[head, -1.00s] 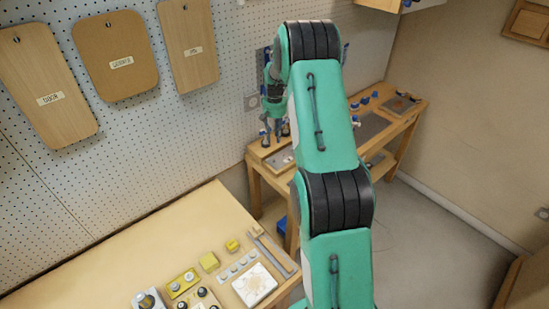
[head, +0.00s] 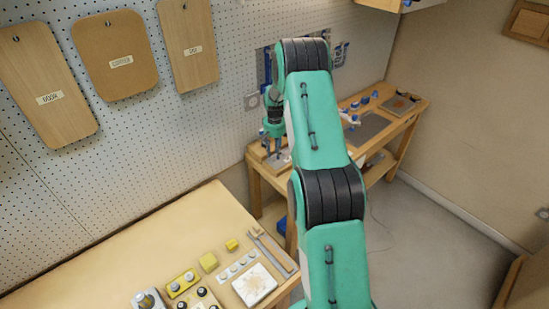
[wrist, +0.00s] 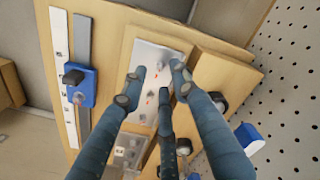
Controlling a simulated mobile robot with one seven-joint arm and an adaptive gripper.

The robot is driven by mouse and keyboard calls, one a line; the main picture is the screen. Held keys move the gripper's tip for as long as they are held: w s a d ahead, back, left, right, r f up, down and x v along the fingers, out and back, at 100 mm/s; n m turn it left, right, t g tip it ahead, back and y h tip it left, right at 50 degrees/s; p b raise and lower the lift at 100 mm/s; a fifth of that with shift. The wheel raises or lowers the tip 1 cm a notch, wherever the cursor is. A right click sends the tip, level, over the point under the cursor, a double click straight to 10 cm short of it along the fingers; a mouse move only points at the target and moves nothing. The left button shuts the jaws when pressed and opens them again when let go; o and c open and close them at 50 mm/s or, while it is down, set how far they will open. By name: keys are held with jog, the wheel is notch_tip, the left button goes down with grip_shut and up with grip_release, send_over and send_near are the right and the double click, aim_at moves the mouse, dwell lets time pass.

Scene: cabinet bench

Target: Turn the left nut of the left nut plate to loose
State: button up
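In the wrist view a silver metal plate (wrist: 152,56) lies on a light wooden board, with small reddish marks on it. I take it for a nut plate, but the nuts are too small or too covered to tell apart. My gripper (wrist: 158,72) has several blue-grey fingers, spread apart over the plate with nothing seen between the tips. Whether the tips touch the plate is unclear. In the head view my gripper (head: 273,152) points down at the near left end of the far bench; its fingers hide much of what lies there.
A blue block with a black knob (wrist: 80,82) sits on a grey rail to the left. A dark round knob (wrist: 218,101) and a blue block (wrist: 249,138) are at right, near the pegboard (wrist: 290,70). The near table (head: 110,250) holds several small parts.

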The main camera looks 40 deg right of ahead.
aim_at(274, 159)
jog(key=shift+f, duration=1.7)
grip_shut()
